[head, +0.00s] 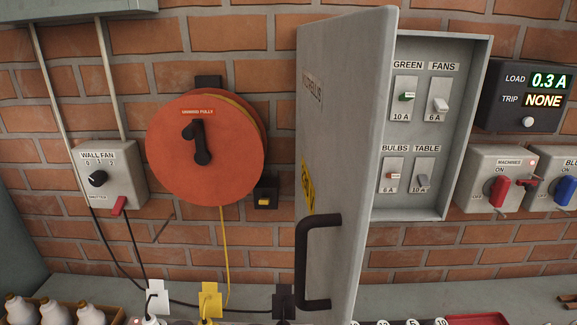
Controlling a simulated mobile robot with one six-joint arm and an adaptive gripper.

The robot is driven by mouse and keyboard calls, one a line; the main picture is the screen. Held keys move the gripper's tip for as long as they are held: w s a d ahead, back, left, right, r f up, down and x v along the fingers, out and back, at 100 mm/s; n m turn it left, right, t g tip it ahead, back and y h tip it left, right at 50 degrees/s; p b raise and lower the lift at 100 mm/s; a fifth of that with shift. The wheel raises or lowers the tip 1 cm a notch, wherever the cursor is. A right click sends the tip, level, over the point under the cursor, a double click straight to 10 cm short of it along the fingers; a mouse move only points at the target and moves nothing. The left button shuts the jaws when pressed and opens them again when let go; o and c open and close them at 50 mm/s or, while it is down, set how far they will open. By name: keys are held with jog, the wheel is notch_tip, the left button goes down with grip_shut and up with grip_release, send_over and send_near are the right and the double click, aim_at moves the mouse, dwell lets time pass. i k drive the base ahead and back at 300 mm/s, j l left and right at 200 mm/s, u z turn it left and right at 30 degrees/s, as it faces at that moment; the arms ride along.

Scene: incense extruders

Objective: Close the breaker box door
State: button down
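The breaker box door (350,150) is a grey metal panel standing open, swung out from the wall toward me. Its black bar handle (302,262) is on the lower part of its free edge side. The breaker box (465,130) is behind it on the right, with its inside showing. Switches labelled GREEN, FANS, BULBS and TABLE sit in it. The box's left part is hidden behind the door. My gripper is not in view.
Left of the door are an orange cable reel (215,160) and a wall fan switch box (110,175). Right of the box are a load display (525,95) and a machines switch box (495,175). Plugs (283,300) and bottles (55,312) line the bottom.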

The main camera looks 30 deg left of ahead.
aim_at(344, 63)
jog(key=u, duration=1.35)
jog(key=j, duration=1.25)
